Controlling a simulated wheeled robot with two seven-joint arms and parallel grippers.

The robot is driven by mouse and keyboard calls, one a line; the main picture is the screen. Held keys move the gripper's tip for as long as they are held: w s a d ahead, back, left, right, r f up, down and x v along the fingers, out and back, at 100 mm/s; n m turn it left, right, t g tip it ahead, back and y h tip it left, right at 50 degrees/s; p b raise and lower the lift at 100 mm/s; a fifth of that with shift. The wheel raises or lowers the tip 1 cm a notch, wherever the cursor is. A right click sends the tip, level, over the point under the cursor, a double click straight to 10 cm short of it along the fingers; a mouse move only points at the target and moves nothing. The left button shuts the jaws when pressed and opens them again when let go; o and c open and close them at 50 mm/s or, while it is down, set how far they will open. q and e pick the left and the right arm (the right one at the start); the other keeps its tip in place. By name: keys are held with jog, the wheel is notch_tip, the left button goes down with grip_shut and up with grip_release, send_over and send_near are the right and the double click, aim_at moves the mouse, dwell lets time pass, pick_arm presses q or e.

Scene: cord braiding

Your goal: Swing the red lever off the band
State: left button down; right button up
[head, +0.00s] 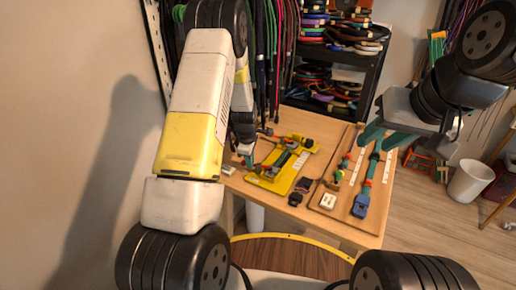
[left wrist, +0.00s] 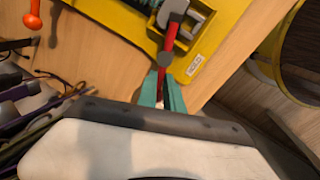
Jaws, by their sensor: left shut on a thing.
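The yellow fixture (head: 266,183) lies on the table's left half and fills the upper part of the left wrist view (left wrist: 222,38). The red lever (left wrist: 170,38) has a grey head and reaches from the fixture to my left gripper (left wrist: 162,92). The teal fingers are shut on the lever's near end. In the head view my left gripper (head: 247,159) is at the fixture's left edge. A dark band-like strip (left wrist: 190,52) lies beside the lever; whether they touch is unclear. My right gripper (head: 385,137) is open and empty above the table's right side.
Hanging cords and a shelf of coils (head: 335,85) stand behind. A white bin (head: 469,182) is on the floor.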

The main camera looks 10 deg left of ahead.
pick_arm(q)
jog(key=n, duration=0.3)
jog(key=s+n+y, duration=0.1)
jog(key=shift+s+d+n, duration=0.1)
jog(key=shift+d+n, duration=0.15)
jog(key=shift+n, duration=0.05)
jog(key=n, duration=0.4)
jog(key=s+d+n, duration=0.1)
jog(key=n, duration=0.1)
jog(key=shift+s+g+y, duration=0.1)
jog(key=shift+g+y, duration=0.3)
jog(key=shift+d, duration=0.1)
jog(key=c, duration=1.5)
grip_release()
jog(key=r, duration=0.5)
jog(key=s+d+r, duration=0.1)
jog(key=r, duration=0.1)
jog(key=shift+d+r, duration=0.1)
jog(key=shift+r, duration=0.25)
